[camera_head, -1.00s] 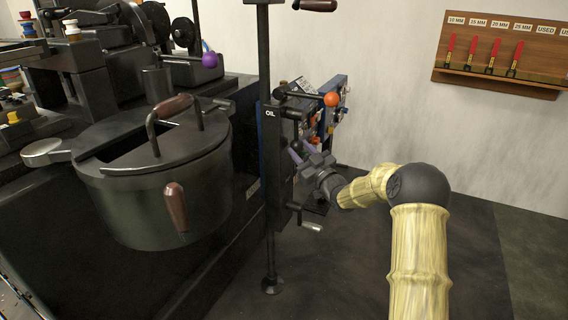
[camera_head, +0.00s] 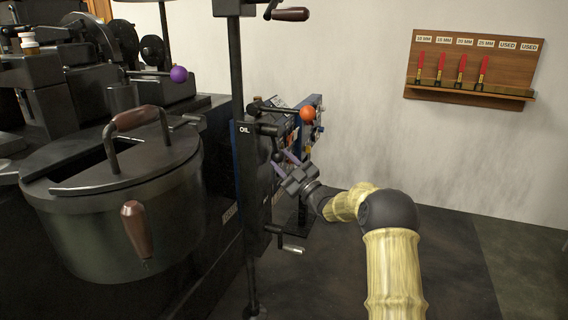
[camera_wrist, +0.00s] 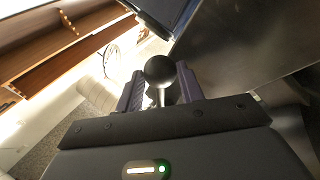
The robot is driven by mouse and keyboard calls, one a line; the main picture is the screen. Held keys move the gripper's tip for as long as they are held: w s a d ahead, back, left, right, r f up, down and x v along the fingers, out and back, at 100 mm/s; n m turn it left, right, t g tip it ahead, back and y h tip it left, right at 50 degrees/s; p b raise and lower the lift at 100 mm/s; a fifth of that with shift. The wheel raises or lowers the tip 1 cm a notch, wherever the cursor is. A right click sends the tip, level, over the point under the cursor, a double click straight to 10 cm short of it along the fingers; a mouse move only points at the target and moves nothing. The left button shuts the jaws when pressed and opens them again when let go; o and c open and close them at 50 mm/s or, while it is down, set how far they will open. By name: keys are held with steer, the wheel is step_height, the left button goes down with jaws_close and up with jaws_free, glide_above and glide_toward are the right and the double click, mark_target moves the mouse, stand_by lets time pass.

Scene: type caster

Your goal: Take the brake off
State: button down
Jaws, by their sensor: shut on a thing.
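A black ball knob (camera_wrist: 160,69) on a thin pale metal stem sits between my gripper's two purple fingers in the wrist view. My gripper (camera_wrist: 161,88) is shut on this knob's lever, with the ball standing above the grip. In the head view, my gripper (camera_head: 284,162) is at the machine's right side, behind the black post marked OIL. The knob shows there as a small dark ball (camera_head: 277,157) beside the fingertips. The frames show no label naming this lever as the brake.
An orange-knobbed lever (camera_head: 307,114) is just above my gripper, and a crank handle (camera_head: 291,249) is below it. The black post (camera_head: 240,190) and lidded pot (camera_head: 120,205) stand to the left. A wooden rack (camera_head: 470,70) hangs on the wall. Floor to the right is clear.

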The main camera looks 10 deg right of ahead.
steer(key=c, duration=0.9)
jaws_free()
steer(key=shift+w+d+r, duration=0.1)
steer(key=shift+d, duration=0.15)
steer(key=shift+a, duration=0.35)
steer(key=shift+m, duration=0.3)
